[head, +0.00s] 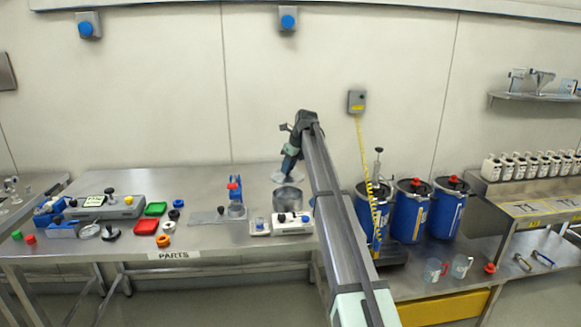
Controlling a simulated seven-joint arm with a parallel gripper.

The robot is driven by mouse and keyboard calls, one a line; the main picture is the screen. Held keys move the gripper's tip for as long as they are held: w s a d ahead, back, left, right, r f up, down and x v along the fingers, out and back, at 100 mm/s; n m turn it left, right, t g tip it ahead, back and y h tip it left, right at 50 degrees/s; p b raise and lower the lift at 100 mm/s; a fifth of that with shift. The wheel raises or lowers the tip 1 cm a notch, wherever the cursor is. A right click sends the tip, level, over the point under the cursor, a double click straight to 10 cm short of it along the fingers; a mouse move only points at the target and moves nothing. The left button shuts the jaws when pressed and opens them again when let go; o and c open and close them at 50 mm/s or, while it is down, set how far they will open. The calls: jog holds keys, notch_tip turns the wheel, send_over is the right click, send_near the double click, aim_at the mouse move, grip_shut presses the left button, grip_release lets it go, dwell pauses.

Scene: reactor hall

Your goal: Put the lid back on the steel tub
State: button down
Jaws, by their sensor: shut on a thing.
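The steel tub (287,200) is a grey, round, open-topped vessel on the steel table, just left of my arm. A thin grey disc, which looks like the lid (279,178), is at the lower end of my gripper (289,168). My gripper is shut on it and points down. In the picture the lid appears just above and behind the tub's rim, apart from it. Its exact height and its grip point are too small to tell.
The steel table (232,171) holds a white control box (293,224) in front of the tub and a blue-topped fixture (235,195) to its left. Blue drums (411,211) stand right of my arm.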

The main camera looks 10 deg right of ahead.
aim_at(290, 176)
jog(key=shift+f, duration=0.1)
jog(key=shift+f, duration=3.1)
jog(key=shift+f, duration=0.15)
jog(key=shift+c, duration=2)
grip_release()
jog(key=shift+r, duration=3.5)
